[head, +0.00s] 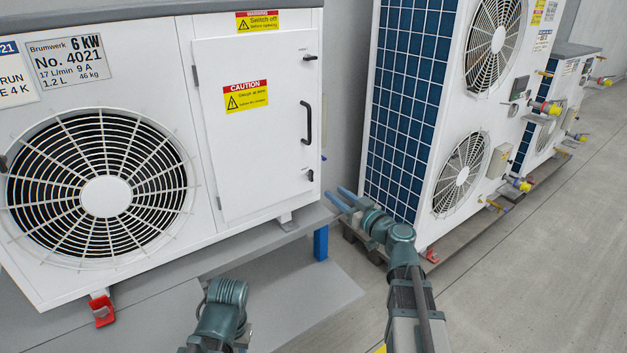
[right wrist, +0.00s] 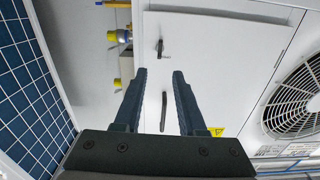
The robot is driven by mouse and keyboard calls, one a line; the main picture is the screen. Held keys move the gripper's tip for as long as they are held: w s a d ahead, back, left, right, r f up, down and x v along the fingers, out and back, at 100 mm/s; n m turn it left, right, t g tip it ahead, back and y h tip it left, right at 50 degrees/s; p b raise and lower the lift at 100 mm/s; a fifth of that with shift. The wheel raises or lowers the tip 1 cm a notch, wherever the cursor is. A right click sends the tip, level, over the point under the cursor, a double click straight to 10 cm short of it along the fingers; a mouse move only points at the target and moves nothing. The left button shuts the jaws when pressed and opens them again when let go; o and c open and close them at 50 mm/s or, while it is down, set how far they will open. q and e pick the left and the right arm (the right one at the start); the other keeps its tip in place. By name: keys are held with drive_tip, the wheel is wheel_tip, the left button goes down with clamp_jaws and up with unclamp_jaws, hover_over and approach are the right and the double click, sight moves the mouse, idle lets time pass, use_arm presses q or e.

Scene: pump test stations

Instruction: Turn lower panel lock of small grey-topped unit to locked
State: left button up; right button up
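The small grey-topped unit (head: 105,160) is white, with a fan at left and a side panel (head: 255,165) at right. The panel's lower lock (head: 310,175) is a small dark lever near the bottom right corner. It also shows in the right wrist view (right wrist: 160,47), lying along the panel's long edge. My right gripper (head: 345,199) is open and empty, to the right of and a little below that lock. In the right wrist view its fingers (right wrist: 162,75) stand apart in front of the panel. Only part of my left arm shows; its gripper does not.
Above the lower lock are a black handle (head: 306,122) and an upper lock (head: 310,57), whose lever lies sideways. A tall unit with a blue grille (head: 405,100) stands close at right. The unit rests on a grey bench (head: 270,235) with a blue leg (head: 321,243).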

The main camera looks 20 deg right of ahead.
sight(313, 176)
drive_tip(key=x, duration=1)
drive_tip(key=shift+w+a, duration=0.1)
drive_tip(key=shift+w, duration=0.25)
clamp_jaws()
